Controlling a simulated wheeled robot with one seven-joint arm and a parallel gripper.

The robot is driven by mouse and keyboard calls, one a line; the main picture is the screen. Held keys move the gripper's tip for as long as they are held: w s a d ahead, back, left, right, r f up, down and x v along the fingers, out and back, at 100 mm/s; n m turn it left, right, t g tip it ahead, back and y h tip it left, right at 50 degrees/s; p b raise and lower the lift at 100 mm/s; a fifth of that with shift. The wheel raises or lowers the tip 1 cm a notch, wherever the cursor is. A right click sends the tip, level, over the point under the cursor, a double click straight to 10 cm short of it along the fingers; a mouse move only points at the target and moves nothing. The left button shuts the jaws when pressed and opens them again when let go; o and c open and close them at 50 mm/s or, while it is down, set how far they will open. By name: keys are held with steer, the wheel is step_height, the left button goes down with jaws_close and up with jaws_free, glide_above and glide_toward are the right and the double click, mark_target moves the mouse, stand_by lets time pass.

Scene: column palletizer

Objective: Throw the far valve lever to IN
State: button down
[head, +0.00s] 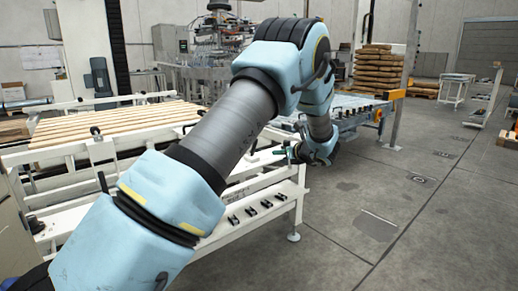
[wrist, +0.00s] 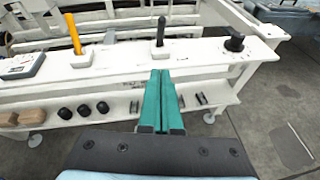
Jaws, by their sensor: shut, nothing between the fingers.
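In the wrist view, a white beam (wrist: 195,57) carries an upright yellow-handled lever (wrist: 74,34), an upright black lever (wrist: 160,31) and, farther right, a black knob-like handle (wrist: 234,43). I cannot tell for certain which is the far valve lever, and no IN mark is readable. My gripper (wrist: 160,74) has its teal fingers together and empty, pointing toward the middle black lever; a gap shows between tips and lever. In the head view my gripper (head: 287,152) hangs over the far end of the white frame, partly hidden by my arm.
A lower shelf (wrist: 190,110) holds black knobs (wrist: 83,110), brown blocks (wrist: 31,117) and small black clips (wrist: 201,98). A grey device (wrist: 22,65) sits left on the beam. Open floor (head: 410,200) lies right.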

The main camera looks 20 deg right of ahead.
steer(key=shift+w, duration=0.1)
steer(key=w+r+p+x, duration=0.1)
steer(key=r+x, duration=0.1)
steer(key=x, duration=1)
steer(key=shift+w+p, duration=0.2)
steer(key=shift+p, duration=0.1)
steer(key=shift+a+r, duration=0.2)
steer(key=shift+r, duration=0.05)
